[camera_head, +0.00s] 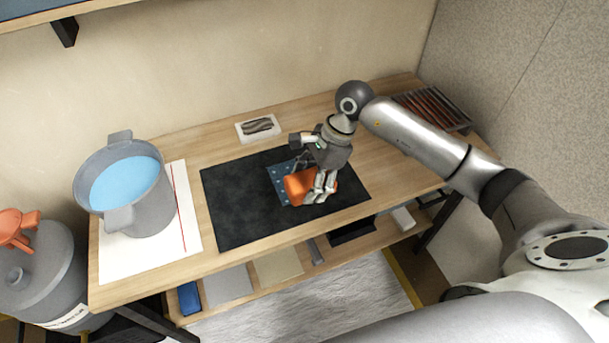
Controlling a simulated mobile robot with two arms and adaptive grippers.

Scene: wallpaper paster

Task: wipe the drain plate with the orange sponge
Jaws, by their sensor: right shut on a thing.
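The orange sponge (298,187) is in the jaws of my right gripper (322,187), which is shut on it. The drain plate (280,178) is blue with small holes and lies on the black mat (235,200). The sponge is over the right part of the plate and hides much of it. I cannot tell whether the sponge presses on the plate. My right arm reaches in from the right. My left gripper is not in view.
A grey bucket of blue liquid (145,207) stands on a white sheet (190,235) at the left. A small white tray (242,133) and a slatted rack (462,123) sit at the back. Items lie on the lower shelf (240,300).

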